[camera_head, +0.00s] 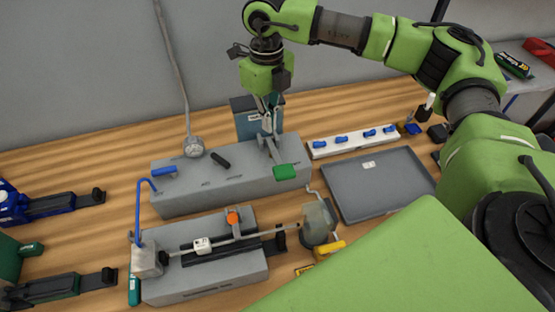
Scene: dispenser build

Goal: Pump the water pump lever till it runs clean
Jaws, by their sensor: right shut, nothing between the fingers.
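My right gripper (267,127) points down over the rear grey block (225,185). Its fingers are shut and look empty. Close below them, a grey lever arm leads to a green grip (285,171) at the block's right end; I cannot tell if they touch. A blue grip (165,171) and a black grip (220,161) also lie on this block. In front, a second grey block (210,287) carries a blue bent pipe (139,205), a rod and an orange knob (233,216). Which part is the pump lever is not clear. No water shows. My left gripper is not in view.
A cloudy container (318,222) stands right of the front block. A grey tray (375,205) lies on the right, below a white strip (335,144) with blue pieces. Blue (18,207) and green (50,289) devices stand left. A blue-grey box (243,120) is behind the gripper.

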